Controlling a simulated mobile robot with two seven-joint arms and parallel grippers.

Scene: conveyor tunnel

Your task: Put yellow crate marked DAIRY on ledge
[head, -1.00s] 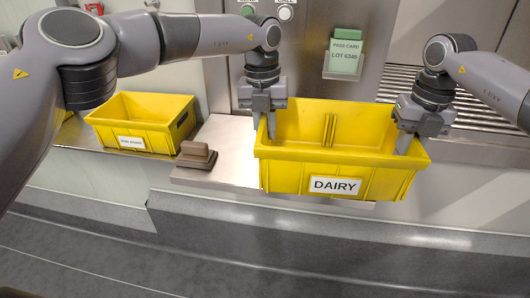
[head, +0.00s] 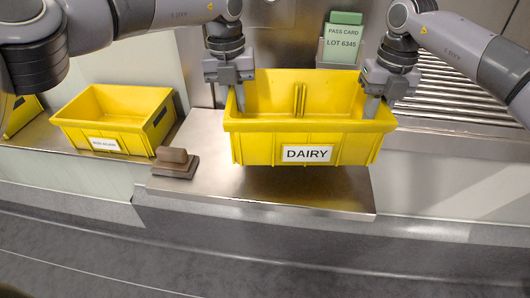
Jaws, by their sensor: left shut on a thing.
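The yellow crate marked DAIRY (head: 250,150) is upright and empty, with its white label facing me. It appears held a little above a steel ledge (head: 320,198), which shows bare in front of and below it. My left gripper (head: 234,95) is shut on the crate's left end wall, with a finger inside the crate. My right gripper (head: 378,100) is at the crate's right end wall and appears shut on it. The outer fingers are partly hidden.
A second yellow crate (head: 120,105) with a small label stands on the left shelf; part of another is at the left edge. A brown block (head: 174,163) sits at the ledge's left end. A green pass card (head: 342,45) is on the wall behind. Rollers (head: 460,90) lie at right.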

